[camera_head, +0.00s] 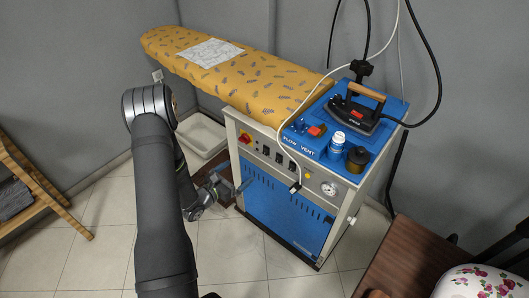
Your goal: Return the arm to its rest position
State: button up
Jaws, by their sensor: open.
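My arm rises from the bottom of the head view, bends at a high elbow and folds down behind itself. My gripper (228,187) is low, partly hidden behind my arm, in front of the left side of the blue and cream steam station. It is small in the picture; its jaws are apart and nothing shows between them. I cannot tell whether it touches the station's front.
The steam station (290,215) carries an iron (354,112), a white bottle (336,144) and a dark jar (357,158). Behind is a yellow ironing board (270,85) with a white cloth (209,52). A wooden rack (30,180) stands left, a brown table (420,255) right. Tiled floor is clear between.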

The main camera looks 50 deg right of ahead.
jog(key=shift+d, duration=0.45)
dwell(0.4)
jog(key=a+r, duration=0.1)
jog(key=a, duration=0.9)
jog(key=d+f, duration=0.1)
jog(key=d, duration=0.9)
jog(key=shift+a+r, duration=0.15)
jog(key=shift+a, duration=1.25)
jog(key=shift+a+r, duration=0.15)
jog(key=shift+a, duration=1.25)
jog(key=shift+d, duration=0.15)
